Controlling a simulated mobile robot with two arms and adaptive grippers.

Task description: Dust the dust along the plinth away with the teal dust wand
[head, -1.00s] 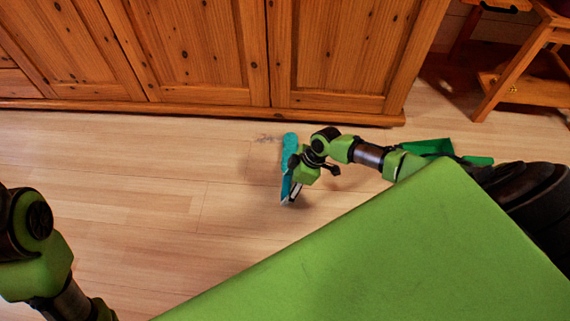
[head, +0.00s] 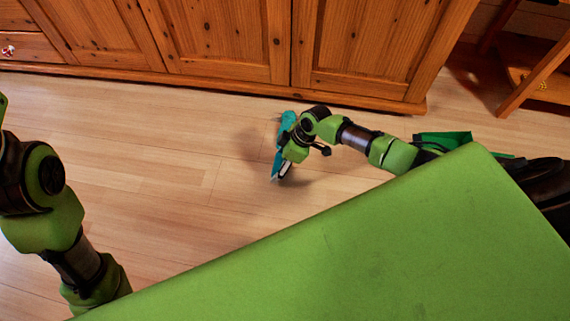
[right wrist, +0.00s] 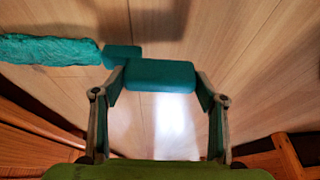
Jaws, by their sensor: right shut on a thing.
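The teal dust wand (head: 286,123) is in my right gripper (head: 286,160), low over the floor in front of the wooden cabinet. In the right wrist view the jaws (right wrist: 160,78) are shut on the wand's teal handle block (right wrist: 160,74), and its fluffy head (right wrist: 48,50) extends to the left. The cabinet's plinth (head: 230,87) runs along the floor beyond the wand head. I cannot make out the dust clearly; the wand head and gripper cover part of the floor there. My left arm shows at the left, but its gripper is out of view.
A green dustpan-like object (head: 442,141) lies on the floor to the right, partly hidden by my right arm. A wooden stool or chair (head: 535,85) stands at the upper right. The wooden floor (head: 150,140) left of the wand is clear.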

